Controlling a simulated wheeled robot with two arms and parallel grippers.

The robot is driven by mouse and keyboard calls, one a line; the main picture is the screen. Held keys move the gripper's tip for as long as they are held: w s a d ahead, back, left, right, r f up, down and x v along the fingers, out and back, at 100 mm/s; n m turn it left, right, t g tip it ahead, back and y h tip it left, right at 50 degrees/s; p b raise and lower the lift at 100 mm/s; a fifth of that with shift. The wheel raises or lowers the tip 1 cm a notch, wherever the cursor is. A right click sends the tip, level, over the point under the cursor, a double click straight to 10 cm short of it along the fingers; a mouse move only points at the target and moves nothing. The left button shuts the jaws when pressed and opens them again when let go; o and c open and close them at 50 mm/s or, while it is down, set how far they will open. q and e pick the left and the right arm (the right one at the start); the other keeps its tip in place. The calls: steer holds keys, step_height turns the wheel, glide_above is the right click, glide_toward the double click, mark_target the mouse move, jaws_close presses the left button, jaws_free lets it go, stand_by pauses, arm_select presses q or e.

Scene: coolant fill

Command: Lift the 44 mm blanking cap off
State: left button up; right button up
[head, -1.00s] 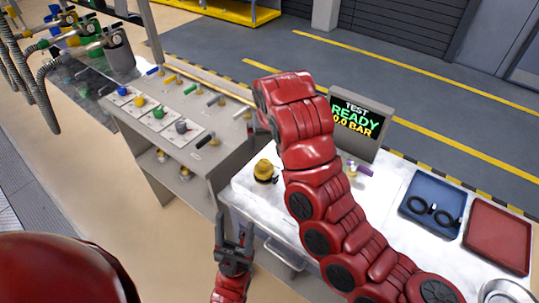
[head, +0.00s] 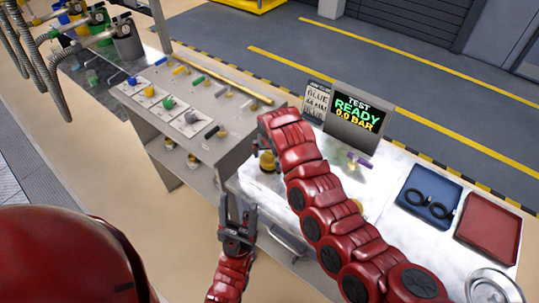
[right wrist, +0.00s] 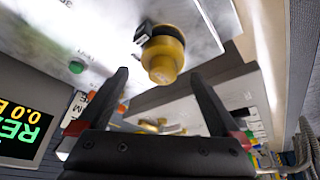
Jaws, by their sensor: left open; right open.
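A yellow, stepped round piece (head: 267,163) stands at the left end of the white-topped bench; it looks like the blanking cap, but no size marking is readable. It also shows in the right wrist view (right wrist: 163,58), beyond and between my open fingertips, with a small black block at its side. My right gripper (right wrist: 158,76) is open and empty, apart from the yellow piece. My left gripper (head: 238,212) is open and empty, pointing up in front of the bench's left front edge.
A test screen (head: 357,117) reading READY 0.0 BAR stands at the bench back, beside a lettered card (head: 317,102). A blue tray (head: 405,205) with black rings and a red tray (head: 488,259) lie at right. A grey rack (head: 143,114) with coloured fittings stands left.

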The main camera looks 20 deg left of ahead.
mark_target(270, 154)
steer(key=x, duration=0.1)
steer(key=p+x, duration=0.1)
steer(key=shift+s+a+f, duration=0.1)
steer(key=shift+a+f, duration=0.15)
steer(key=shift+w+f, duration=0.3)
steer(key=shift+f, duration=0.35)
steer(key=shift+c, duration=0.3)
steer(key=c, duration=1.1)
steer(key=shift+r, duration=0.1)
